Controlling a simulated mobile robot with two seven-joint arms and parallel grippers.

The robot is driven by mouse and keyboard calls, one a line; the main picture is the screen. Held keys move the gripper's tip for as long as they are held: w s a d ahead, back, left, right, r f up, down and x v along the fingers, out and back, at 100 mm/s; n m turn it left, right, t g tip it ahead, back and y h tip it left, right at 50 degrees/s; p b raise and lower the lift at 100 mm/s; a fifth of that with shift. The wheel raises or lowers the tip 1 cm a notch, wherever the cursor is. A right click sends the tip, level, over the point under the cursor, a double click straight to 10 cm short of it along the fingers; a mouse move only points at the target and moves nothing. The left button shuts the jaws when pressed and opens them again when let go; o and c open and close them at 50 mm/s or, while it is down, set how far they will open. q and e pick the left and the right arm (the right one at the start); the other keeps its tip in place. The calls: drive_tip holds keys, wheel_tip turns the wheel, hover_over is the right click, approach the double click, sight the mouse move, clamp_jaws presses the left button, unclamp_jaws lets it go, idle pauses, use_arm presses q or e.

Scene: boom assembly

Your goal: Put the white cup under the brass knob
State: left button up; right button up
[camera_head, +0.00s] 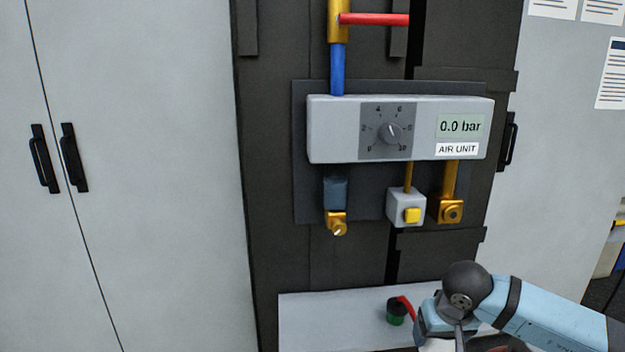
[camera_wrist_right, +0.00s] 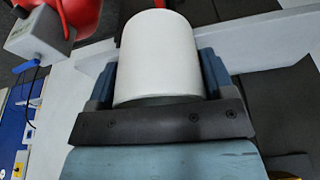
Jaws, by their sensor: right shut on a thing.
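The white cup (camera_wrist_right: 158,55) sits between the blue fingers of my right gripper (camera_wrist_right: 157,78) in the right wrist view, and the gripper is shut on it. In the head view my right gripper (camera_head: 448,332) is low at the bottom edge, with only a bit of white below it. A brass knob (camera_head: 338,227) hangs under the left end of the grey air unit (camera_head: 330,130), below a dark bowl. My right gripper is below and right of this knob, well apart from it. My left gripper is not in view.
A grey button box with a yellow button (camera_head: 412,215) and a brass fitting (camera_head: 452,210) hang under the unit. A light ledge (camera_head: 320,320) lies below, with a green-and-black object (camera_head: 396,312) and a red piece on it. Space under the knob is clear.

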drive_tip(key=shift+w+a+r, duration=0.2)
drive_tip(key=shift+w+a, duration=0.4)
drive_tip(key=shift+a, duration=0.2)
drive_tip(key=shift+r+p, duration=0.55)
drive_tip(key=shift+p, duration=0.2)
use_arm(q)
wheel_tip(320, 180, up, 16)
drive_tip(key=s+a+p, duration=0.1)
drive_tip(key=p, duration=2)
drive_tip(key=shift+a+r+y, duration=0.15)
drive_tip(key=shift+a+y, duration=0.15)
use_arm(e)
drive_tip(key=s+v, duration=0.2)
drive_tip(key=v, duration=0.8)
drive_tip(key=s+f+v, duration=0.1)
drive_tip(key=s+v, duration=0.1)
drive_tip(key=v, duration=0.8)
drive_tip(key=shift+s, duration=0.3)
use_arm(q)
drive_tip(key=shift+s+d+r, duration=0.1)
use_arm(e)
drive_tip(key=shift+f, duration=0.15)
